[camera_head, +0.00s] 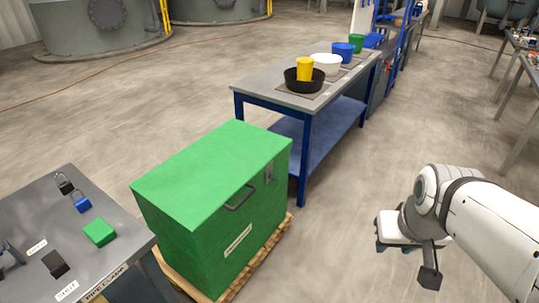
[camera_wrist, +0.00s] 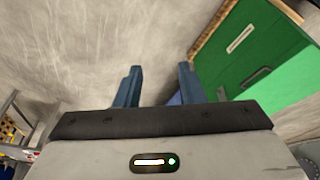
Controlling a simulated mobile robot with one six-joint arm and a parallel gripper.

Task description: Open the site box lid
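The green site box (camera_head: 212,190) stands on a wooden pallet, with its lid (camera_head: 215,165) shut. A dark bar handle (camera_head: 240,197) and a grey latch (camera_head: 268,173) are on the side that faces right. My gripper (camera_head: 394,248) is to the right of the box, well apart from it, over bare floor. In the wrist view my gripper (camera_wrist: 160,84) has its two blue fingers apart with nothing between them.
A grey bench (camera_head: 62,240) with padlocks and a green block stands left of the box. A blue-legged table (camera_head: 265,88) with a black basin, yellow cup and other containers stands behind it. The floor (camera_head: 345,205) between box and gripper is clear.

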